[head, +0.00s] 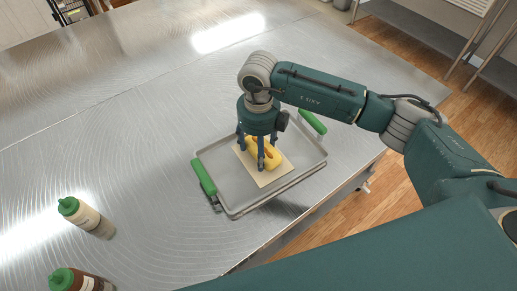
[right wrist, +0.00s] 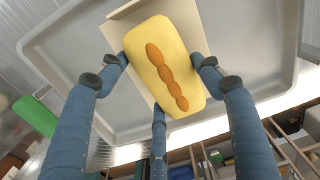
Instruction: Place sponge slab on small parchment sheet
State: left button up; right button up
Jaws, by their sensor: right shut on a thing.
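The yellow sponge slab (right wrist: 158,62) has a wavy orange stripe along its top. In the head view the sponge slab (head: 271,160) is partly hidden by my right gripper (head: 259,158). My right gripper (right wrist: 162,88) points down with its three fingers closed around the slab's sides. The small parchment sheet (head: 266,178) is beige and lies on a grey tray; it also shows behind the slab in the right wrist view (right wrist: 117,38). The slab is over the sheet; I cannot tell whether it touches it. My left gripper is not in view.
The grey tray (head: 212,159) with green handles (head: 204,177) rests on the steel table near its right edge. Two bottles with green caps (head: 86,217) stand at the lower left. The table's left and back are clear.

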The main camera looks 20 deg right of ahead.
jog(key=shift+f, duration=0.65)
jog(key=shift+f, duration=0.1)
jog(key=shift+f, duration=0.15)
jog(key=o, duration=1.2)
jog(key=shift+o, duration=0.2)
